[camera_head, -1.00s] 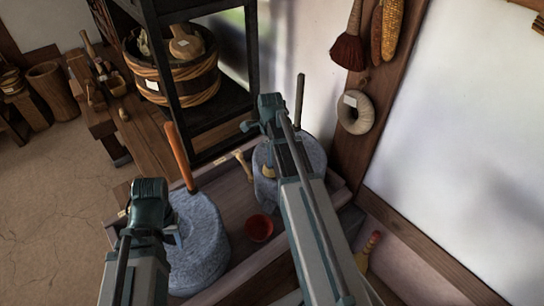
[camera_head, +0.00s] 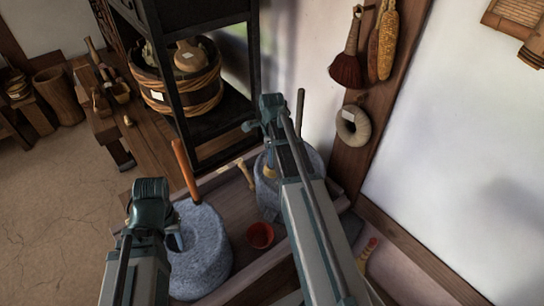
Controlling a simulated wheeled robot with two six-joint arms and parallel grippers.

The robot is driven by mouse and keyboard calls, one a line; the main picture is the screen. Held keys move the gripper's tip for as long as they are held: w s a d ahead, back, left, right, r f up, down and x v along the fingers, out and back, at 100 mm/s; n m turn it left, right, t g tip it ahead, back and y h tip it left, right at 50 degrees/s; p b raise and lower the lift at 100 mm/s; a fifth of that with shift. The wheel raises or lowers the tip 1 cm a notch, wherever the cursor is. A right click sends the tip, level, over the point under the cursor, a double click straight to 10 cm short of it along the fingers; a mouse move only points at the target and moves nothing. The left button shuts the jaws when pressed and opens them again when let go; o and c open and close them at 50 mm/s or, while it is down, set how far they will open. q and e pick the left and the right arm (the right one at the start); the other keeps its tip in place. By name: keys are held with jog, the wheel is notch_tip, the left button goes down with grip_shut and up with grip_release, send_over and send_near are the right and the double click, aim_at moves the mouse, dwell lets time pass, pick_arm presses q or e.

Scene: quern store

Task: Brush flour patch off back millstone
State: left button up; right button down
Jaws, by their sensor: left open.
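The back millstone (camera_head: 314,162) is a grey round stone with a dark upright handle (camera_head: 300,112), partly covered by my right arm. No flour patch can be made out on the part that shows. The front millstone (camera_head: 205,255) is a grey stone with a brown wooden handle (camera_head: 186,168). My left gripper (camera_head: 176,238) is open beside the left edge of the front millstone, partly hidden by its own wrist. My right gripper (camera_head: 268,128) is over the back millstone, its fingers mostly hidden. A pale tan piece, perhaps a brush (camera_head: 271,213), shows beside the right arm at the back millstone.
Both stones stand in a wooden trough (camera_head: 238,208) with a red bowl (camera_head: 260,235) and a small wooden-handled tool (camera_head: 246,173). A dark shelf with a wooden tub (camera_head: 185,97) stands behind. A dark red brush (camera_head: 347,68) and a ring (camera_head: 352,126) hang on the post.

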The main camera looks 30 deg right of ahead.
notch_tip(320, 180, up, 3)
jog(key=p, duration=0.3)
jog(key=shift+r, duration=0.1)
dwell(0.4)
